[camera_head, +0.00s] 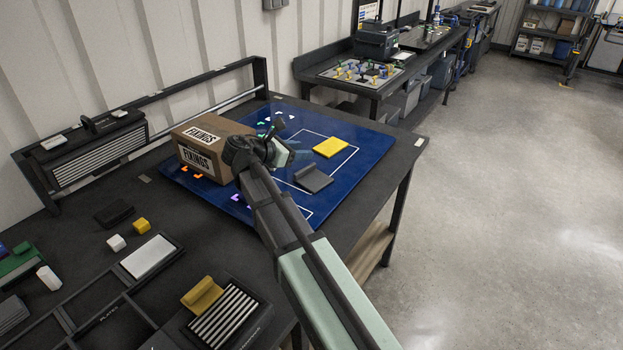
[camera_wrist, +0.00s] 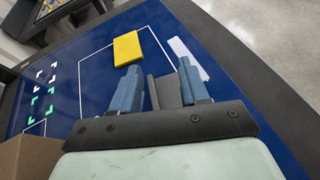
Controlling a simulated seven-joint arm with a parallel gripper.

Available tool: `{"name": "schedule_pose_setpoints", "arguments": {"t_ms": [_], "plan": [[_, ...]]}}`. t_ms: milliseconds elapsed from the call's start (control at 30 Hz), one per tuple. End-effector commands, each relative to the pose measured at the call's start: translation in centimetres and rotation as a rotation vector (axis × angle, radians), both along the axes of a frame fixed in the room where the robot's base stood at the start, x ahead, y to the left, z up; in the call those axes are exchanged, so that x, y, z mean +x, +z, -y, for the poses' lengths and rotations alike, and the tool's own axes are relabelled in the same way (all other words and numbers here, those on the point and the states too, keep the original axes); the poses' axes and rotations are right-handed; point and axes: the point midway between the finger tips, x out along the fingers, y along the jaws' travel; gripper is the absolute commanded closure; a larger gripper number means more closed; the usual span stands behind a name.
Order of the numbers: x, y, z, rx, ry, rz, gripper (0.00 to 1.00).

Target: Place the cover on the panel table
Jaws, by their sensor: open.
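The panel table (camera_head: 370,178) bears a blue panel (camera_head: 372,143) with white outlines. A dark grey piece with a raised edge (camera_head: 313,179) lies on the panel; it may be the cover, but I cannot tell for sure. In the wrist view the grey piece (camera_wrist: 165,92) shows beyond and between the fingers, partly hidden. My gripper (camera_wrist: 160,88) is open, with its blue fingers apart and nothing seen held. In the head view my gripper (camera_head: 277,153) is above the panel, left of the grey piece. A yellow block (camera_head: 331,147) lies behind the grey piece; it also shows in the wrist view (camera_wrist: 127,48).
A cardboard FIXINGS box (camera_head: 207,147) stands on the panel's left, close beside my gripper. Small blocks and trays lie at left. Coloured corner marks (camera_wrist: 43,102) sit on the panel.

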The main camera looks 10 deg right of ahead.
Motion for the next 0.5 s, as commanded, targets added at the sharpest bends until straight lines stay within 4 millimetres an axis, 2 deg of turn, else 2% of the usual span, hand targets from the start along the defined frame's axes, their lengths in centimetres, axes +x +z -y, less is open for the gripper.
{"name": "schedule_pose_setpoints", "arguments": {"t_ms": [33,100,300,400,500], "plan": [[0.8,1.4,1.5,0.011,-0.024,0.017,0.55],[1.5,2.9,3.2,0.040,-0.049,0.034,0.55],[3.5,6.0,6.9,0.204,-0.113,0.051,0.55],[4.3,6.9,7.4,0.326,-0.125,0.017,0.55],[5.0,7.1,6.3,0.449,-0.104,-0.052,0.55]]}}
